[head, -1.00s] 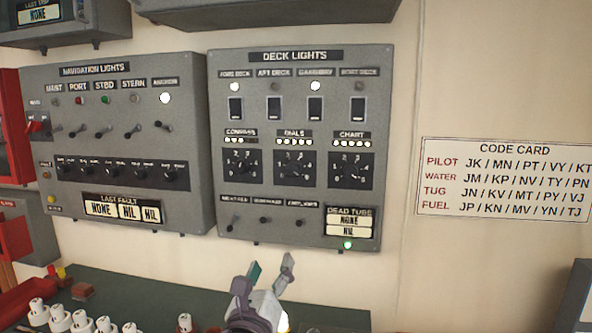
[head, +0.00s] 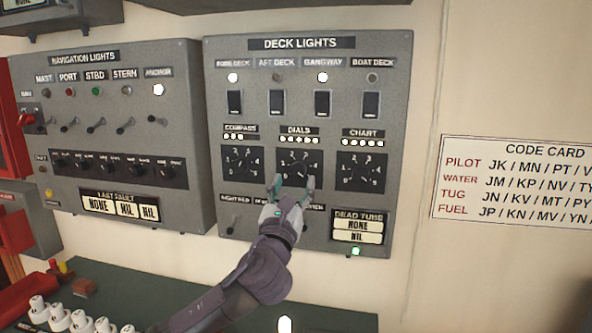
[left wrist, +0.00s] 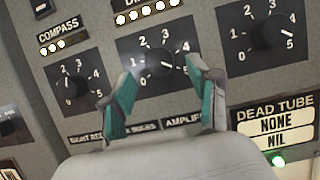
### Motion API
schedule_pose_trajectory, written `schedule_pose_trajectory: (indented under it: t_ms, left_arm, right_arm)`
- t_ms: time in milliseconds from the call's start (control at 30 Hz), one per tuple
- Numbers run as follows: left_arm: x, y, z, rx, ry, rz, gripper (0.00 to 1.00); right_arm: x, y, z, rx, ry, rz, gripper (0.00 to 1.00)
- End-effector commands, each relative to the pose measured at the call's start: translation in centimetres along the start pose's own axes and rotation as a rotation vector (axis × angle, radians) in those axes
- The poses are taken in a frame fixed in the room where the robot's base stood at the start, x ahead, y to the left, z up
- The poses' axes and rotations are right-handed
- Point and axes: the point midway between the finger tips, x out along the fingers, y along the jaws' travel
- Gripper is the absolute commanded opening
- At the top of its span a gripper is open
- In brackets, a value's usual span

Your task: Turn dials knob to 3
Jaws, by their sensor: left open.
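The dials knob (head: 299,169) is a black rotary knob on a black numbered plate, in the middle of three on the grey deck lights panel (head: 395,100). It also shows in the left wrist view (left wrist: 158,62), where its white pointer mark points right and slightly down, towards the high-number end. A finger hides part of the scale there. Above it is a row of several lit lamps (head: 299,140). My left gripper (head: 291,184) is open and empty, its fingers just below the knob in the picture, one to each side. I cannot tell whether they touch the panel. My right gripper is not in view.
The compass knob (head: 242,163) is left of the dials knob, the chart knob (head: 360,172) right. Small toggles sit below, partly hidden by my gripper. Rocker switches (head: 278,102) are above. The navigation lights panel (head: 110,130) is further left. A green desk (head: 150,290) lies below.

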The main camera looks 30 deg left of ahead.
Motion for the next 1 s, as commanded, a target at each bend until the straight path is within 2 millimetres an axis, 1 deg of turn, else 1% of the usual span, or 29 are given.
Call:
schedule_pose_trajectory:
  t_ms: [33,133,300,533,567,900,933,1000]
  left_arm:
    - [0.9,0.0,0.2,0.000,0.000,0.002,0.61]
    - [1.9,0.0,0.1,-0.001,0.000,0.001,0.61]
    - [2.7,0.0,0.0,-0.001,0.000,0.000,0.61]
    - [2.7,0.0,-0.1,0.000,0.000,0.000,0.61]
    - [2.7,0.0,-0.1,0.000,0.000,0.000,0.59]
    - [2.7,0.0,-0.1,0.000,0.000,0.000,0.03]
    - [2.7,0.0,-0.1,0.000,0.001,0.000,0.01]
    - [2.7,0.0,-0.1,-0.001,0.001,0.001,0.01]
  right_arm:
    - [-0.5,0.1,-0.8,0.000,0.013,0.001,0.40]
    - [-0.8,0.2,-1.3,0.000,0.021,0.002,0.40]
    - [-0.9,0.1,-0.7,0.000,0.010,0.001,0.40]
    - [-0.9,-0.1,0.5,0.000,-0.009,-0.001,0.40]
    - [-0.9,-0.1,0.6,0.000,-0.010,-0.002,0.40]
    - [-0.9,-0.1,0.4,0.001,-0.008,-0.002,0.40]
    - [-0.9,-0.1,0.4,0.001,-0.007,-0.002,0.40]
    - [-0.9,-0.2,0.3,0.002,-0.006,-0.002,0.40]
